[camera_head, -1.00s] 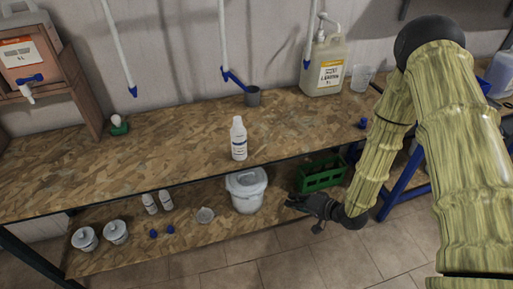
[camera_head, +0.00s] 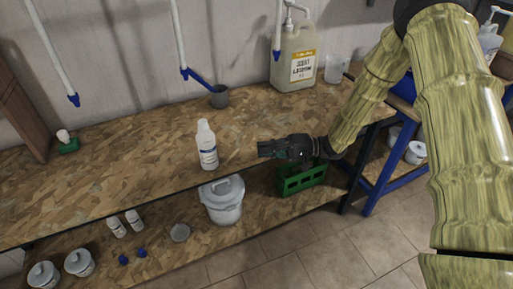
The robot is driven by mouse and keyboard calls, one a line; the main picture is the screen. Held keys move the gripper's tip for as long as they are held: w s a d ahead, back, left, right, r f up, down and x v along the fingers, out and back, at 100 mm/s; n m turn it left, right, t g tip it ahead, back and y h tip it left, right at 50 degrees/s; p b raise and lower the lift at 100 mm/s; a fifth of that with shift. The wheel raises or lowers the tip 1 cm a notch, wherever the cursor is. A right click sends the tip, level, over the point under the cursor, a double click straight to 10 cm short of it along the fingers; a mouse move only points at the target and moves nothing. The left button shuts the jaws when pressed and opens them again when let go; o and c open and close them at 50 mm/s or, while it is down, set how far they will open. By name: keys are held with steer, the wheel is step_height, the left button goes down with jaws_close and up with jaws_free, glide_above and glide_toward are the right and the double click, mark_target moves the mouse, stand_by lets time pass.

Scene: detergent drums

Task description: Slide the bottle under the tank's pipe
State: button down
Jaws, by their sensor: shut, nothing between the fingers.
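The white bottle (camera_head: 207,146) with a blue-marked label stands upright on the wooden bench top (camera_head: 110,172), near its front edge. My gripper (camera_head: 264,150) is shut and empty, to the right of the bottle and pointing left at it, with a clear gap between them. It appears near bench-top height. Which belongs to the tank I cannot tell; the tank is out of view.
A large jug (camera_head: 298,62) and a clear pitcher (camera_head: 336,69) stand at the back right. The lower shelf holds a lidded bucket (camera_head: 223,200) and a green crate (camera_head: 300,179). Bench space left of the bottle is clear.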

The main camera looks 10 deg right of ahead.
steer(key=a, duration=0.4)
steer(key=a+p, duration=0.1)
steer(key=a, duration=0.7)
steer(key=shift+w+r, duration=0.1)
steer(key=shift+w, duration=0.25)
steer(key=shift+p, duration=0.3)
